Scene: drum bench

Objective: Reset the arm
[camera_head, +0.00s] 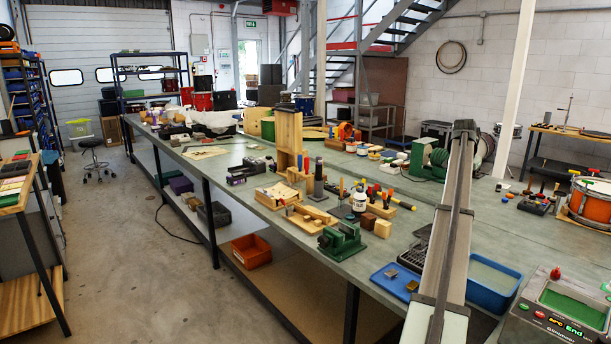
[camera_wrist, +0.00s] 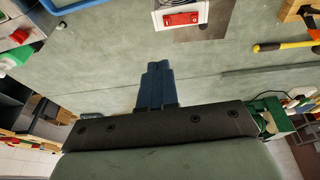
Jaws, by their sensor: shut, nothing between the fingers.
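My gripper (camera_wrist: 157,66) shows in the wrist view as two dark blue fingers pressed together, with nothing between them. The fingers project from a wide dark bracket and appear over the grey-green bench top (camera_wrist: 110,65). The fingers cannot be made out in the head view.
In the head view, the long bench (camera_head: 345,245) carries a green vise (camera_head: 342,241), a wooden block stand (camera_head: 289,135), a blue tray (camera_head: 492,283) and a control box (camera_head: 560,310). A yellow-handled tool (camera_wrist: 285,46) lies right of the fingers in the wrist view.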

